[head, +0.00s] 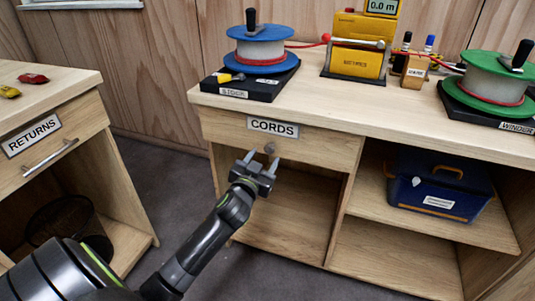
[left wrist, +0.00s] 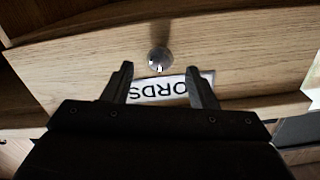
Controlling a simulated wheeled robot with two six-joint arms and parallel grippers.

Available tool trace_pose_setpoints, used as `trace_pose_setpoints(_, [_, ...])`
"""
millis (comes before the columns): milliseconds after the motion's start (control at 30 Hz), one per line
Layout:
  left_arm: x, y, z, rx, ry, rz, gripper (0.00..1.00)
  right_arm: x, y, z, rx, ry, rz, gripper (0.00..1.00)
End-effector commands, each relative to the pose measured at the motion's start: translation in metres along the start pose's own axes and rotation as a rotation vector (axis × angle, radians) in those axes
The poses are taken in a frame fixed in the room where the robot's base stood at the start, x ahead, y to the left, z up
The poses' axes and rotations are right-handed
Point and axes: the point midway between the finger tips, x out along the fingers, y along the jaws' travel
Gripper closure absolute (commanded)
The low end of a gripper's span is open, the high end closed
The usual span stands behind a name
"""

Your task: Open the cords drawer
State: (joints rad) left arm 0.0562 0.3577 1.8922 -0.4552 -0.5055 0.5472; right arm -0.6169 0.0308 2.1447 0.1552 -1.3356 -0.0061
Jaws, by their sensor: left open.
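The cords drawer (head: 318,146) is a wooden drawer front under the worktop, with a white CORDS label (head: 273,127) and a small round metal knob (head: 270,148). It looks shut. My left gripper (head: 262,160) is open and empty just in front of the drawer, by the knob. In the left wrist view, the knob (left wrist: 160,59) lies a little beyond and between the two open fingertips (left wrist: 160,80), and the upside-down label (left wrist: 165,88) shows between the fingers. I cannot tell whether a finger touches the drawer. My right gripper does not show.
On the worktop (head: 300,106) stand a blue spool (head: 261,45), a yellow meter (head: 358,50) and a green spool (head: 496,80). Below are open shelves with a blue box (head: 440,187). A RETURNS cabinet (head: 60,140) with a bar handle stands at left, past a floor gap.

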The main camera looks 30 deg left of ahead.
Motion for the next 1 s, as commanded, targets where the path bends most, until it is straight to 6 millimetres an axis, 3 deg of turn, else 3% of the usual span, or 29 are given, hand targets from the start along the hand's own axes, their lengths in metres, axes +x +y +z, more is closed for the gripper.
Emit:
trace_pose_setpoints(233, [0.032, 0.0, 0.0, 0.001, 0.001, 0.0, 0.48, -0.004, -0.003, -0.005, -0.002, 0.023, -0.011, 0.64])
trace_pose_setpoints(633, [0.038, 0.0, 0.0, 0.001, 0.0, 0.0, 0.48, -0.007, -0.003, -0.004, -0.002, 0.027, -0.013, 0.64])
trace_pose_setpoints(1000, [0.038, 0.0, 0.0, 0.0, 0.0, 0.0, 0.96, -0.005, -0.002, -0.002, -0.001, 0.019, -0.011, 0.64])
